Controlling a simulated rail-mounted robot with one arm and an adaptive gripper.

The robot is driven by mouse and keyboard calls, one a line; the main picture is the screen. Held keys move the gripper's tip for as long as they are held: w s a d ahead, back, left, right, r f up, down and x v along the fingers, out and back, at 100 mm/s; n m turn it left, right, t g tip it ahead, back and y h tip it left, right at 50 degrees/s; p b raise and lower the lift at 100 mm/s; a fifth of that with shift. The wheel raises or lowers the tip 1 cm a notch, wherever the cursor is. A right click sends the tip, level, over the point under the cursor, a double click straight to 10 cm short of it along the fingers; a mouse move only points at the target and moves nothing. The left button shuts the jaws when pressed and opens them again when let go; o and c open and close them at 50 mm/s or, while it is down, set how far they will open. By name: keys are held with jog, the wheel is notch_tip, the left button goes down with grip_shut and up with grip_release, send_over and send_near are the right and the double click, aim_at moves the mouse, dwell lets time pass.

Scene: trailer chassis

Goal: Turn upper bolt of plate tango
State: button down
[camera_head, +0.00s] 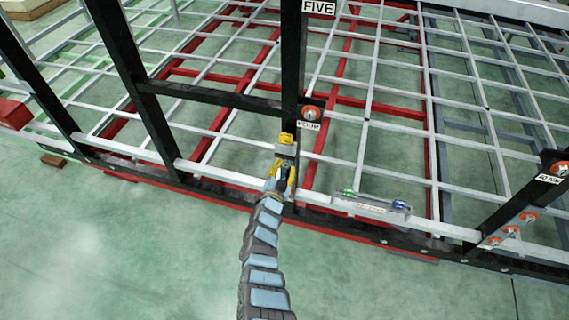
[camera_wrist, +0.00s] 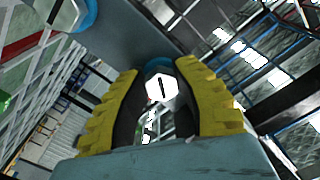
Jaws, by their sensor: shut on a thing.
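In the wrist view, a pale hexagonal bolt head (camera_wrist: 161,88) with a dark slot mark sits between the yellow fingers of my gripper (camera_wrist: 160,70). A blue ring shows behind it. The fingers are shut on its sides. A second bolt (camera_wrist: 64,14) with a blue ring shows at the upper left on the same grey bar (camera_wrist: 125,38). In the head view, my gripper (camera_head: 282,170) is at a small grey plate (camera_head: 286,150) low on the black upright post. The bolt there is hidden by my gripper, and I cannot read a tango label.
More orange-ringed bolts (camera_head: 528,216) are at the far right. The green floor (camera_head: 130,250) in front is clear.

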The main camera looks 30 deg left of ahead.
jog(key=shift+n, duration=1)
jog(key=n+p, duration=0.1)
jog(key=n, duration=0.2)
jog(key=shift+d+n, duration=0.1)
jog(key=shift+n, duration=0.2)
jog(key=shift+f+n, duration=0.1)
jog(key=shift+n, duration=0.8)
jog(key=n, duration=0.3)
jog(key=shift+d+n, duration=0.15)
jog(key=shift+n, duration=0.15)
jog(key=shift+n+b, duration=0.35)
jog(key=shift+n, duration=0.05)
jog(key=shift+d+n+b, duration=0.1)
jog(key=shift+n+b, duration=0.2)
jog(key=shift+n, duration=0.5)
jog(key=shift+n+b, duration=0.4)
jog(key=shift+n, duration=0.8)
